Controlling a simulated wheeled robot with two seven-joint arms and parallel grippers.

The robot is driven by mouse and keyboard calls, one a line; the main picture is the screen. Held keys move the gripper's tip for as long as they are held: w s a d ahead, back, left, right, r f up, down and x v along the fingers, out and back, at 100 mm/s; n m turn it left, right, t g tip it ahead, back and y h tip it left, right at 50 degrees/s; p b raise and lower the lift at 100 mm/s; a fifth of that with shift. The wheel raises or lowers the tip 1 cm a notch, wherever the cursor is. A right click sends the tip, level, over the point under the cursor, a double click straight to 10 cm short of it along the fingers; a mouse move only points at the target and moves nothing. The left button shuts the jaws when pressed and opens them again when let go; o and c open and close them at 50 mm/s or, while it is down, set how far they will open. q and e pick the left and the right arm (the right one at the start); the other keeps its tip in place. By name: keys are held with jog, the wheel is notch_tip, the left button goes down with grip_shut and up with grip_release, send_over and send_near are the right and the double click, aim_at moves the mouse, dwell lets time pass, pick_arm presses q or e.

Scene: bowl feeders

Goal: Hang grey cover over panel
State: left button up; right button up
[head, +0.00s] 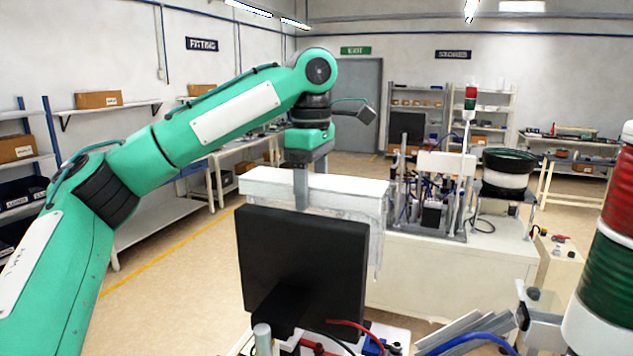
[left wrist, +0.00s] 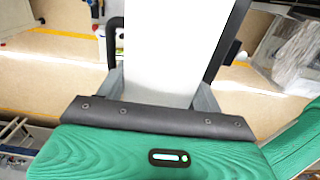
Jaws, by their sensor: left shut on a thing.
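The cover (head: 345,186) looks pale grey-white, with a flat boxy top and a thin sheet hanging down at its right side. My left gripper (head: 302,198) comes down from above at its near side. In the left wrist view a broad white surface, which I take as the cover (left wrist: 183,45), lies between the two grey fingers (left wrist: 162,92), which are shut on it. A black upright panel (head: 302,262) stands in front of the cover in the head view and hides its lower part. Whether the cover touches this panel cannot be told.
A cream bench (head: 450,275) with a fixture (head: 435,195) and a bowl feeder (head: 507,172) stands behind to the right. A red and green signal light (head: 615,240) is close at the right. Cables and hoses (head: 340,340) lie below the panel. Open floor (head: 175,285) is at left.

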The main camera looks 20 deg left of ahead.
aim_at(299, 215)
pick_arm(q)
jog(key=shift+s+d, duration=0.15)
jog(key=shift+s, duration=2.6)
jog(key=shift+d+f, duration=0.1)
jog(key=shift+f, duration=0.85)
jog(key=shift+f+b, duration=0.3)
jog(key=shift+f, duration=0.4)
pick_arm(e)
jog(key=shift+d+f, duration=0.2)
jog(key=shift+f, duration=0.1)
pick_arm(q)
jog(key=o, duration=1.5)
jog(key=shift+c, duration=0.2)
jog(key=shift+o, duration=0.8)
pick_arm(e)
jog(key=shift+d, duration=0.35)
